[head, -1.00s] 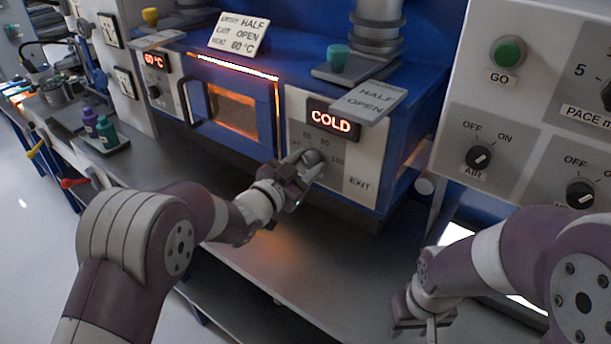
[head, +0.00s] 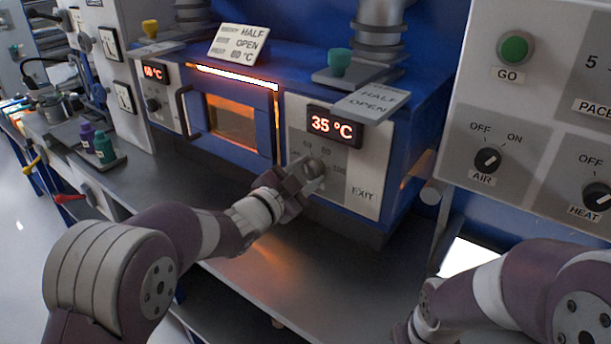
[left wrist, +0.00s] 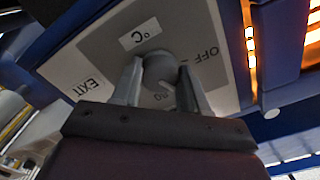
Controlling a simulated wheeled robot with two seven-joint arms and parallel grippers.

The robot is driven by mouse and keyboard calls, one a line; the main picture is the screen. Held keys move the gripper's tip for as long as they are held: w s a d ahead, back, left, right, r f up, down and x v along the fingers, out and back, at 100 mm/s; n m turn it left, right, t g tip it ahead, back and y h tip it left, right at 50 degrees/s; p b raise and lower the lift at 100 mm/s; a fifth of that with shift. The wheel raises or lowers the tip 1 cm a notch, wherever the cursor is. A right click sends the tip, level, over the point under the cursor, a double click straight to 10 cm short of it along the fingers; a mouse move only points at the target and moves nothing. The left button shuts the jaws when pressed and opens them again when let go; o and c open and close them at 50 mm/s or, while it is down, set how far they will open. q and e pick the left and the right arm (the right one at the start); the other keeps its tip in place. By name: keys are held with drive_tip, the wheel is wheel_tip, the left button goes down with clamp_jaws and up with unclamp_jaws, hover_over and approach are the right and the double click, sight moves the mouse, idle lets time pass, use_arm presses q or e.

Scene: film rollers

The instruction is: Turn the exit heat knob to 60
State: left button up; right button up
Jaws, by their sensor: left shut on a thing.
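The exit heat knob (head: 315,168) is a grey round knob on the pale exit panel (head: 365,165) at the right of the blue oven. The red display (head: 332,125) above it reads 35 °C. My left gripper (head: 305,178) is shut on the knob, its fingers on either side of it. In the left wrist view the knob (left wrist: 160,68) sits between the two fingertips (left wrist: 158,82). The gripper and fingers hide part of the dial markings. My right gripper is cut off at the bottom edge of the head view, and its fingers do not show.
A card (head: 238,44) on the oven top reads HALF, OPEN and 60 °C. The entry display (head: 153,73) reads 60 °C. A grey plate marked HALF OPEN (head: 365,102) juts out above the exit display. A control panel (head: 545,130) stands at the right.

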use_arm(q)
drive_tip(key=o, duration=1.1)
drive_tip(key=shift+c, duration=0.2)
drive_tip(key=v, duration=1.2)
drive_tip(key=shift+s+a, duration=0.15)
drive_tip(key=shift+s, duration=0.15)
use_arm(e)
drive_tip(key=shift+f, duration=0.25)
